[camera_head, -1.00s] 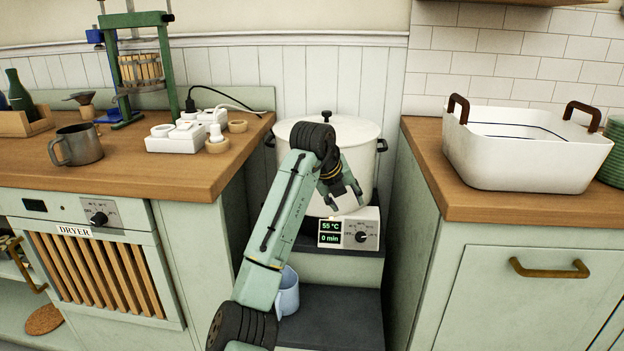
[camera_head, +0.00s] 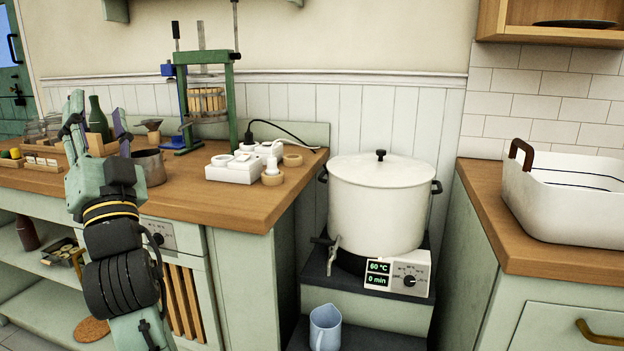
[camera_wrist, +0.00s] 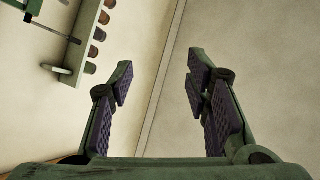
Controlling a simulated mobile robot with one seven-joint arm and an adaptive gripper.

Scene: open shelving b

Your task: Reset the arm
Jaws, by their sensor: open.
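My gripper (camera_head: 97,108) is at the left of the head view, raised in front of the left wooden counter (camera_head: 262,212) with its fingers pointing up. In the wrist view my gripper (camera_wrist: 160,72) is open, with its two purple-padded fingers wide apart and nothing between them. The gripper and wrist hide part of the counter and the dryer front.
A white lidded pot (camera_head: 380,205) stands on a heater (camera_head: 409,277) reading 60 °C and 0 min. A blue jug (camera_head: 325,328) is below it. A grey mug (camera_head: 150,168) stands behind my gripper. A white basin (camera_head: 575,208) sits on the right counter.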

